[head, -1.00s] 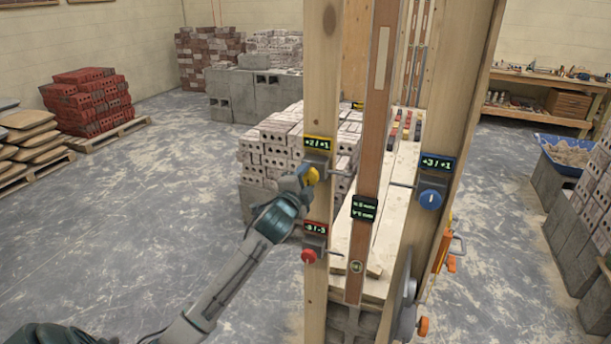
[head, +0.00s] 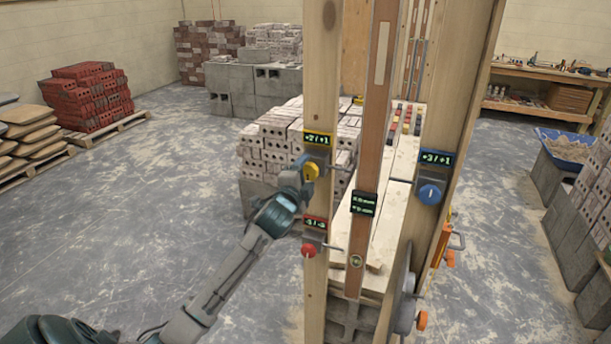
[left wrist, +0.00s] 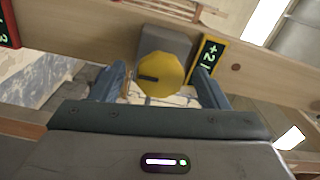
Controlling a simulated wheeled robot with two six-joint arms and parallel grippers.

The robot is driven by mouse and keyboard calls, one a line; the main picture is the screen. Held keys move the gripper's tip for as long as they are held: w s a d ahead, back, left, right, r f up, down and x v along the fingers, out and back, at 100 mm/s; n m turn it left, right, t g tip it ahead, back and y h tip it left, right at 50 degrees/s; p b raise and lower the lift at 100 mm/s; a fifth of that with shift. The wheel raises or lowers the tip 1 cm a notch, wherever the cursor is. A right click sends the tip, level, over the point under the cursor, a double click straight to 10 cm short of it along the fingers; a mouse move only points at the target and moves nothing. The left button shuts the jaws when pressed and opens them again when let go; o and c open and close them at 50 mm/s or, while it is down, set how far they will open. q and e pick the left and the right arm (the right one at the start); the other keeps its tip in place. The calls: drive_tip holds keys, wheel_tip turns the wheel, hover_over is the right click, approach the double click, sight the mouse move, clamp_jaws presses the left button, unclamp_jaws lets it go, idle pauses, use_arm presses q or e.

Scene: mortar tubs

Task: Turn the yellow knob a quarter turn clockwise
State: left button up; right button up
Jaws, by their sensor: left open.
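The yellow knob (head: 311,172) sits on the left wooden post under a yellow-framed display. In the left wrist view the knob (left wrist: 160,75) shows as a round yellow face with a dark slot, on a grey block. My left gripper (head: 308,176) is at the knob. In the left wrist view its two fingers (left wrist: 158,88) stand apart, one on each side of the knob, with gaps between them and it. The left gripper is open. The knob's display (head: 318,139) is lit in green. My right gripper is not in view.
A red knob (head: 309,250) sits lower on the same post, below its own display. A blue knob (head: 430,195) is on the right post. A brown level (head: 373,130) stands upright between the posts. Open floor (head: 180,190) lies to the left.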

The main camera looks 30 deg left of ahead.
use_arm(q)
drive_tip(key=shift+s, duration=0.3)
drive_tip(key=b+v, duration=0.4)
drive_tip(key=v, duration=0.6)
drive_tip(key=shift+d, duration=0.1)
